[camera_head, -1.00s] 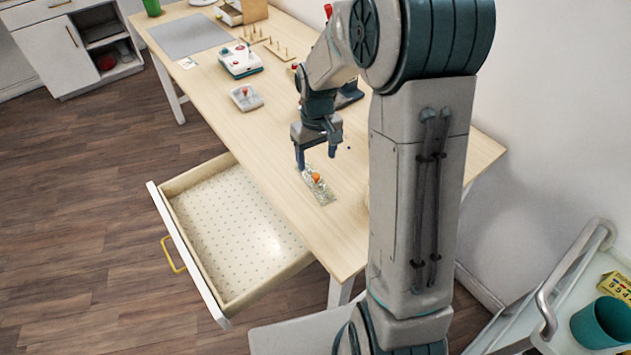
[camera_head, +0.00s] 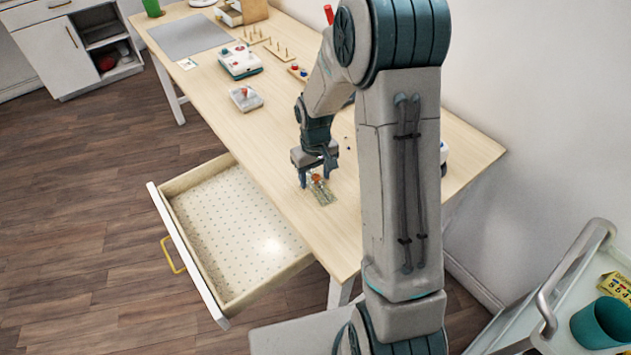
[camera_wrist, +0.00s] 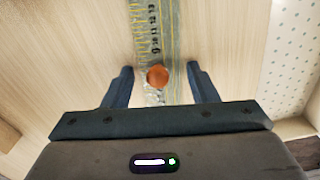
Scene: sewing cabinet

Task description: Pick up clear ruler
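The clear ruler (camera_wrist: 155,35) lies flat on the wooden table, with dark numbers and yellow lines along it. A round orange-brown knob (camera_wrist: 157,76) stands on the ruler. In the head view the ruler (camera_head: 323,194) shows partly, its far part hidden by my gripper. My gripper (camera_wrist: 160,82) is open, pointing down, with one finger on each side of the knob. There is a gap between each finger and the knob. In the head view my gripper (camera_head: 315,178) is low over the ruler; I cannot tell whether its fingertips touch the table.
An open drawer (camera_head: 165,235) with a dotted lining stands out below the table's front edge.

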